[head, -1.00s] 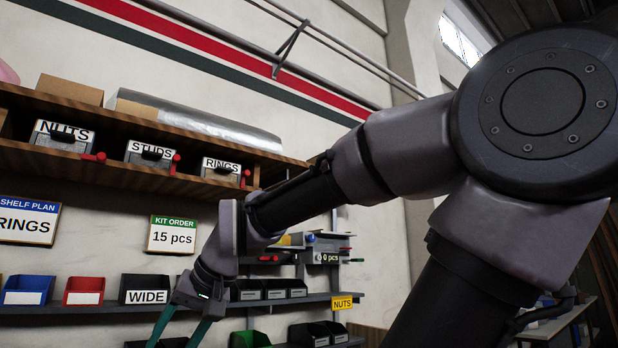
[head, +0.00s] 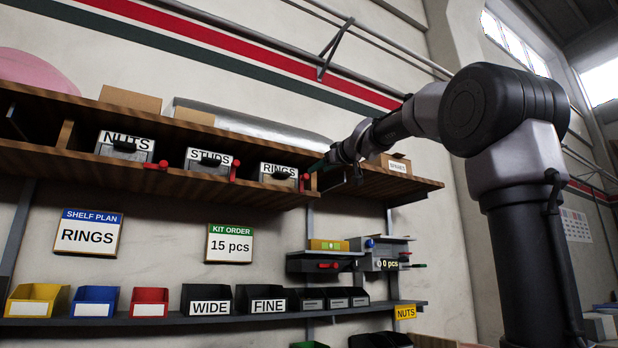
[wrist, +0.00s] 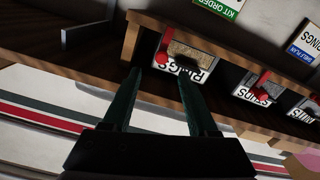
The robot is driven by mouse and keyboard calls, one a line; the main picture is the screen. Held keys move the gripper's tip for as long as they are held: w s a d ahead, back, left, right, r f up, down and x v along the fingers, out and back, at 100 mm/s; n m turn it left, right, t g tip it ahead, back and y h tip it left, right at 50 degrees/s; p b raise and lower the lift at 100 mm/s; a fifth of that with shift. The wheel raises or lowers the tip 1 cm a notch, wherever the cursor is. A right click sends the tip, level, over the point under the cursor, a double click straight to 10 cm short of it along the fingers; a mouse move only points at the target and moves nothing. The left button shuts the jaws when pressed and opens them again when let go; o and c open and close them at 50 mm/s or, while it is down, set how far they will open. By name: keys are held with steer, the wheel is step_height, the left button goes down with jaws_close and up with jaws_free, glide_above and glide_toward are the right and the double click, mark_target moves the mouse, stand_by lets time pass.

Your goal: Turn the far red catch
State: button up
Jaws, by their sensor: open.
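Three grey drawers labelled NUTS (head: 124,150), STUDS (head: 209,165) and RINGS (head: 279,177) sit in a row under the upper wooden shelf. Each has a red catch at its right end: NUTS (head: 156,165), STUDS (head: 234,170) and RINGS (head: 304,182). My gripper (head: 316,167) is up beside the RINGS catch. In the wrist view, which is upside down, my gripper (wrist: 159,72) is open and empty. The RINGS catch (wrist: 162,56) shows between and just past the fingertips. I cannot tell whether they touch it. The STUDS catch (wrist: 264,77) is farther right there.
A lower shelf (head: 250,315) holds coloured bins. Above it stands a dispenser (head: 380,252) reading 0 pcs, with a small red handle (head: 328,265). A wooden divider (wrist: 130,42) stands beside the RINGS drawer. A cardboard box (head: 393,164) is on the upper shelf's right end.

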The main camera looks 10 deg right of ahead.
mark_target(307, 176)
steer(key=x, duration=0.8)
steer(key=shift+w+a+f, duration=0.1)
steer(key=shift+w+a, duration=0.1)
jaws_close()
